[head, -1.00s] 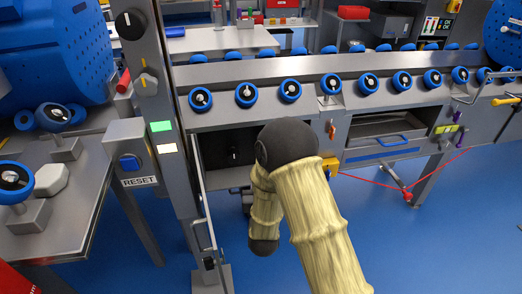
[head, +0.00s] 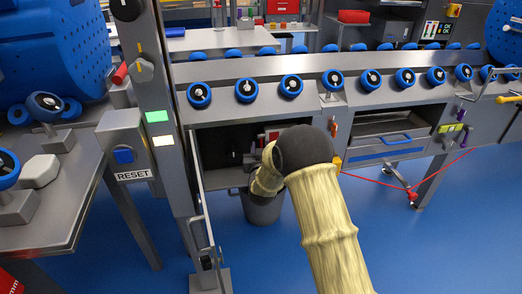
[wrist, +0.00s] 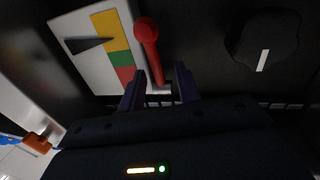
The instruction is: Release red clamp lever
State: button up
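In the wrist view, the red clamp lever (wrist: 148,45) has a round knob at its upper end and runs down towards the gap between my fingers. It is mounted on a dark panel. My gripper (wrist: 159,84) is open, with one dark purple finger on each side of the lever's lower part; the fingers look apart from it, though contact cannot be judged surely. In the head view, my gripper is hidden behind my arm, at the open compartment (head: 213,145) under the rail.
A gauge (wrist: 92,45) with yellow, green and red bands and a black pointer is left of the lever. A black knob (wrist: 262,40) is right. An open door (head: 198,215) hangs left of the compartment. A grey bucket (head: 262,208) stands below.

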jog(key=shift+w+d, duration=0.1)
jog(key=shift+w, duration=0.05)
grip_shut()
